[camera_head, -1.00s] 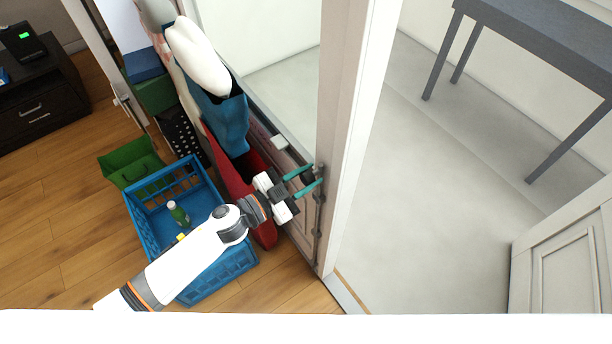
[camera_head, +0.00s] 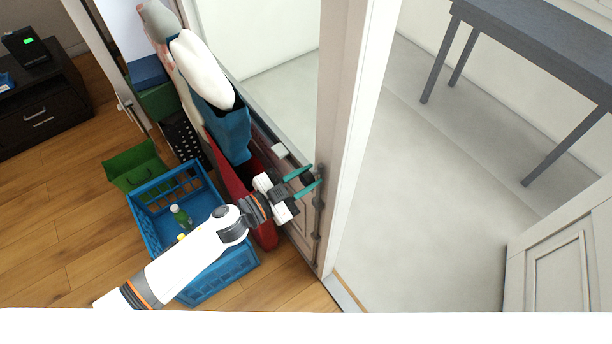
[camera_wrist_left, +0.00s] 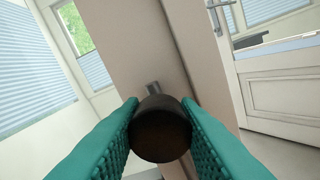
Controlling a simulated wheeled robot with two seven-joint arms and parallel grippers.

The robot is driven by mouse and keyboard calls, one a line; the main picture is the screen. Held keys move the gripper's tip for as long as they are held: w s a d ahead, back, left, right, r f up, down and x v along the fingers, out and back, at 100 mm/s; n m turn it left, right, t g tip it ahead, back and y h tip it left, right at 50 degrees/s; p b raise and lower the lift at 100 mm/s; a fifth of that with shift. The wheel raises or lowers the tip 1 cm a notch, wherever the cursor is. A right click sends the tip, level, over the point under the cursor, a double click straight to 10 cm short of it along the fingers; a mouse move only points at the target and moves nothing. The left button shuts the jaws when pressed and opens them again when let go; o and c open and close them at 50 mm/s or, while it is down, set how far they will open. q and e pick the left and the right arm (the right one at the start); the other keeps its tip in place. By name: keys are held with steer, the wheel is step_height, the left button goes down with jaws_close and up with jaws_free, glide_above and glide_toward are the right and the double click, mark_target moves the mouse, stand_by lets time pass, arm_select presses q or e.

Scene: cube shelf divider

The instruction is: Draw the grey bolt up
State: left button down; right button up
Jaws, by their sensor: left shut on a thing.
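The grey bolt (camera_head: 319,205) runs along the edge of the door (camera_head: 298,215), beside the door frame. My left gripper (camera_head: 308,181) reaches it from the left with its teal fingers at the bolt's upper part. In the left wrist view the two teal fingers (camera_wrist_left: 160,135) are closed on a dark round knob (camera_wrist_left: 160,130), one on each side. A short grey piece (camera_wrist_left: 153,88) shows behind the knob. The fingers hide part of the bolt in the head view. My right gripper is in neither view.
A blue crate (camera_head: 150,238) with a green bottle (camera_head: 179,215) stands on the wood floor under my left arm. A green bin (camera_head: 133,166) is further left. A grey table (camera_head: 545,40) stands beyond the frame, with open pale floor before it.

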arm_select(q)
steer(key=c, duration=1.4)
jaws_free()
steer(key=shift+w+r, duration=0.1)
steer(key=shift+r, duration=0.3)
steer(key=shift+c, duration=0.2)
steer(key=o, duration=0.3)
steer(key=shift+o, duration=0.2)
steer(key=shift+f, duration=0.1)
steer(key=shift+s+a+f, duration=0.15)
steer(key=shift+s+a, duration=0.2)
steer(key=shift+a, duration=0.05)
steer(key=b+v, duration=0.1)
steer(key=v, duration=1)
steer(key=shift+b, duration=0.35)
